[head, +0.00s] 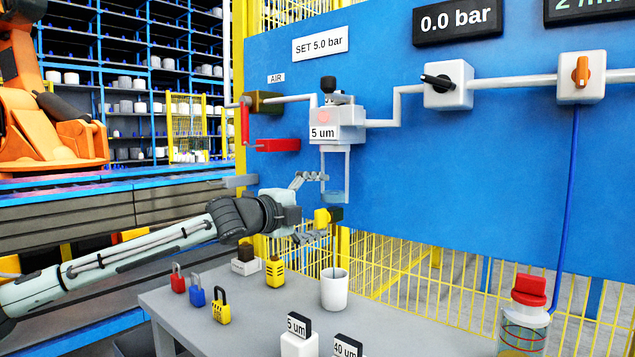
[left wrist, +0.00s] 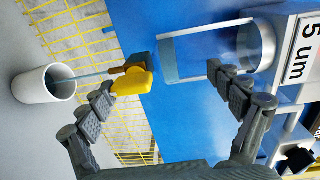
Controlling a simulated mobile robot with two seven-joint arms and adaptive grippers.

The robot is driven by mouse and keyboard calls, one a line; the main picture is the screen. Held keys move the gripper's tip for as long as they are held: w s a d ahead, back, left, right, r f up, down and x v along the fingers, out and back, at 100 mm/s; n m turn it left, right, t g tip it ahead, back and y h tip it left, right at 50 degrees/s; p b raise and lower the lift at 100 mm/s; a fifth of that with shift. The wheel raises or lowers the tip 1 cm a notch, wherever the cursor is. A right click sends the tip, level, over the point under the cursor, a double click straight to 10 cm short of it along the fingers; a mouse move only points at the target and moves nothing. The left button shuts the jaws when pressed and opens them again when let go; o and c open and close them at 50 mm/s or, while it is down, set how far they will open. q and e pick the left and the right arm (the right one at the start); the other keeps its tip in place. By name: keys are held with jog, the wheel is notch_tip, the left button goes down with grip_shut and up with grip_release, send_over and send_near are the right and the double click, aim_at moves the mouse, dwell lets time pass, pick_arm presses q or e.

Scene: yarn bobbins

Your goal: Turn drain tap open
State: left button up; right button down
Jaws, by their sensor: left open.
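The drain tap has a yellow handle (head: 322,217) on a dark body (head: 337,213), below the clear bowl (head: 336,190) of the filter labelled 5 um. A thin tube runs from it down into a white cup (head: 334,292). My left gripper (head: 316,207) is open, one finger above the tap and one below. In the left wrist view the yellow handle (left wrist: 133,84) lies near the tip of the left-hand finger of my left gripper (left wrist: 160,82), and the bowl (left wrist: 200,55) lies beyond the other fingertip. I cannot tell whether a finger touches the handle. My right gripper is out of view.
A grey table (head: 250,315) holds padlocks (head: 222,307), a yellow tag block (head: 275,271) and labelled filter pieces (head: 299,340). A blue panel (head: 450,180) stands behind, with a red lever (head: 246,120) and valves (head: 448,85). A red-capped jar (head: 525,315) stands at right.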

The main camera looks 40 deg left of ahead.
aim_at(324, 172)
pick_arm(q)
jog(key=shift+t, duration=0.4)
jog(key=r, duration=0.7)
jog(key=shift+s+a, duration=0.3)
jog(key=shift+s, duration=0.05)
jog(key=shift+g, duration=0.5)
jog(key=f, duration=0.5)
jog(key=shift+w+d+f, duration=0.1)
jog(key=shift+d+f, duration=0.05)
jog(key=shift+d, duration=0.2)
jog(key=shift+c, duration=0.8)
jog(key=shift+s+f+b, duration=0.2)
jog(key=shift+s+b, duration=0.15)
jog(key=shift+s, duration=0.05)
jog(key=shift+c, duration=0.3)
jog(key=shift+s+b, duration=0.5)
jog(key=shift+s, duration=0.35)
jog(key=s+b, duration=0.3)
jog(key=s, duration=0.3)
jog(key=shift+s+a+b, duration=0.15)
jog(key=shift+s+b, duration=0.25)
jog(key=shift+f, duration=0.1)
